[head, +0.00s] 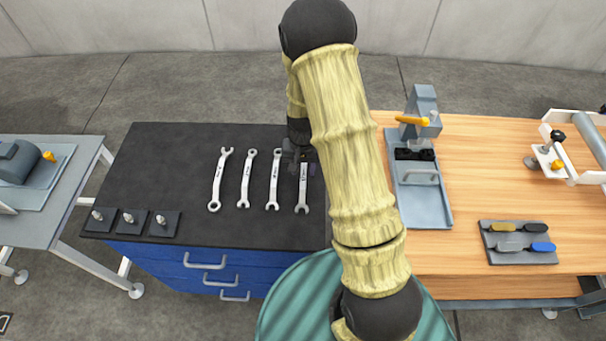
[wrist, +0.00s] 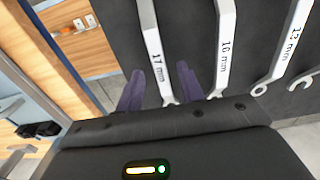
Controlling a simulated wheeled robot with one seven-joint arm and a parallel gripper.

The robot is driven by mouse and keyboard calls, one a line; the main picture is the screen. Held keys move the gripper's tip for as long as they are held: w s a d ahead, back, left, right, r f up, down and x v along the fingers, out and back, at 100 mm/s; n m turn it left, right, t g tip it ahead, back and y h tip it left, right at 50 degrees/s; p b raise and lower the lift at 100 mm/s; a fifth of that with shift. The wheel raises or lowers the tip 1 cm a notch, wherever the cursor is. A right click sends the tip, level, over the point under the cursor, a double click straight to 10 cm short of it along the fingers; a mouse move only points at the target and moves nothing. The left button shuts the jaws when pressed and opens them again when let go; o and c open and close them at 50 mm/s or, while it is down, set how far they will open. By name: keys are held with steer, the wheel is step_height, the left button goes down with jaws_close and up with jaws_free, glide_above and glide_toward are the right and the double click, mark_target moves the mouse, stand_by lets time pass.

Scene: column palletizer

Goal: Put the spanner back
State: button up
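Several silver spanners lie side by side on the black top of the blue drawer cabinet (head: 150,150). The rightmost spanner in the head view (head: 302,196) is partly hidden by my gripper (head: 298,158). In the wrist view it is the 17 mm spanner (wrist: 151,40), and my gripper (wrist: 160,72) has its two purple fingers apart, one on each side of its shaft. Whether they touch it I cannot tell. The 16 mm spanner (wrist: 225,45) and the 13 mm spanner (wrist: 290,48) lie beside it. In the head view they are the neighbouring spanners (head: 274,180) and (head: 247,178).
Black blocks with pegs (head: 131,222) sit at the cabinet's front left. To the right, the wooden bench (head: 470,200) carries a grey fixture with an orange handle (head: 420,185) and a grey tray (head: 518,243) of coloured-handled items. A grey side table (head: 60,190) stands left.

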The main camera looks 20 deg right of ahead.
mark_target(303, 176)
step_height(303, 176, up, 8)
steer(key=b, duration=0.1)
steer(key=shift+r, duration=0.15)
stand_by(0.5)
steer(key=s+r+n+t, duration=0.2)
steer(key=s+r, duration=0.7)
steer(key=s, duration=0.5)
steer(key=shift+s+n+t, duration=0.25)
steer(key=shift+n+t, duration=0.05)
steer(key=shift+n, duration=0.5)
